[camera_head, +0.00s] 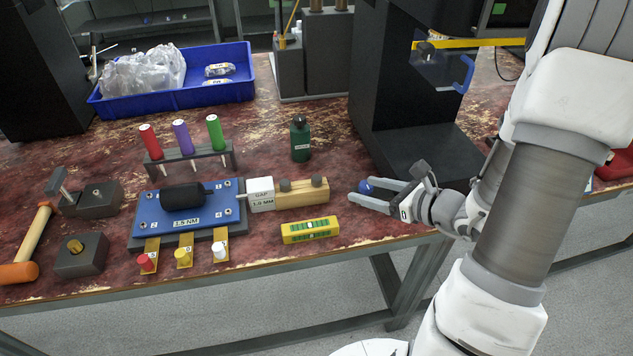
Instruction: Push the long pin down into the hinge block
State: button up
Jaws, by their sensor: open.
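A dark grey block (97,200) stands at the left of the table. A grey pin (59,182) with a wide flat head rises at a slant from its left side, with much of its shaft showing; these look like the hinge block and the long pin. A second dark block (84,262) in front of it has a short brass knob (75,246) on top. My gripper (357,191) is on the right side of the table, fingers pointing left, open and far from the pin.
A blue plate (215,215) with a black cylinder lies between the blocks and my gripper. A yellow level (310,230), a wooden block (303,194), a green bottle (300,140) and a screwdriver rack (190,160) stand nearby. An orange mallet (20,272) lies far left.

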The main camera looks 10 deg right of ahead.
jog(key=b, duration=0.2)
send_near(320, 179)
jog(key=x, duration=0.4)
jog(key=shift+w+d+f, duration=0.15)
jog(key=shift+w+d, duration=0.05)
jog(key=shift+w, duration=0.05)
jog(key=shift+a+b+x, duration=0.25)
jog(key=shift+b+x, duration=0.35)
jog(key=shift+x, duration=2.05)
jog(key=shift+s, duration=0.15)
jog(key=shift+c, duration=0.2)
grip_shut()
